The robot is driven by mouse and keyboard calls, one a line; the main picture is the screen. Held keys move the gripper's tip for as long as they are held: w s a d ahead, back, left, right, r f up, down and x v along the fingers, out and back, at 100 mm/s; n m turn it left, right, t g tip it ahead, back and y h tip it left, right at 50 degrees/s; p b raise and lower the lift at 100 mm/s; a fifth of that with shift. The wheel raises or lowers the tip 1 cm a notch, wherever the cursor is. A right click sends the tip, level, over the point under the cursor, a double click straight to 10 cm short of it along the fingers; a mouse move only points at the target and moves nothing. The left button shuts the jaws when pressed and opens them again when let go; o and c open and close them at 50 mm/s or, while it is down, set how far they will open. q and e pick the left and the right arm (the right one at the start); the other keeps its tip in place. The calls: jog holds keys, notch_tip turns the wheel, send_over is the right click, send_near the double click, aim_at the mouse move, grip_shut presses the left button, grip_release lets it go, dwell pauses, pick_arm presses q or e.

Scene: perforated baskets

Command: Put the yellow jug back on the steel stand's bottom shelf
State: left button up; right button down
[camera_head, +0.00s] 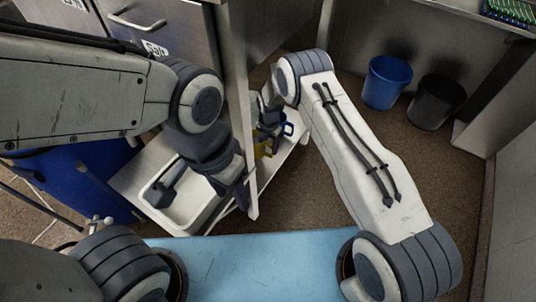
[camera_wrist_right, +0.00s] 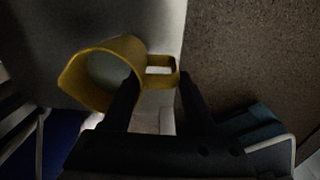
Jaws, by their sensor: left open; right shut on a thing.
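The yellow jug (camera_wrist_right: 92,78) lies open-mouthed toward the camera in the right wrist view. Its handle is between the fingertips of my right gripper (camera_wrist_right: 158,82), which is shut on it. In the head view only a small part of the yellow jug (camera_head: 262,150) shows behind a steel upright, beside a pale shelf of the stand (camera_head: 283,163). My right arm and the upright hide most of that gripper there. My left gripper (camera_head: 238,192) points down beside the white tray and is open; its fingertips are hard to make out. Whether the jug touches the shelf cannot be told.
A white tray (camera_head: 157,222) holding a dark grey item stands left of the upright (camera_head: 240,110). Blue (camera_head: 387,82) and black (camera_head: 436,101) bins stand on the floor at the right back.

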aim_at(268, 154)
jog(key=shift+w+a+f, duration=0.1)
jog(key=shift+w, duration=0.1)
jog(key=shift+f+b, duration=0.85)
jog(key=shift+f, duration=1.05)
jog(key=shift+f, duration=0.2)
jog(key=shift+c, duration=0.8)
grip_release()
jog(key=shift+s, duration=0.1)
jog(key=shift+r, duration=0.1)
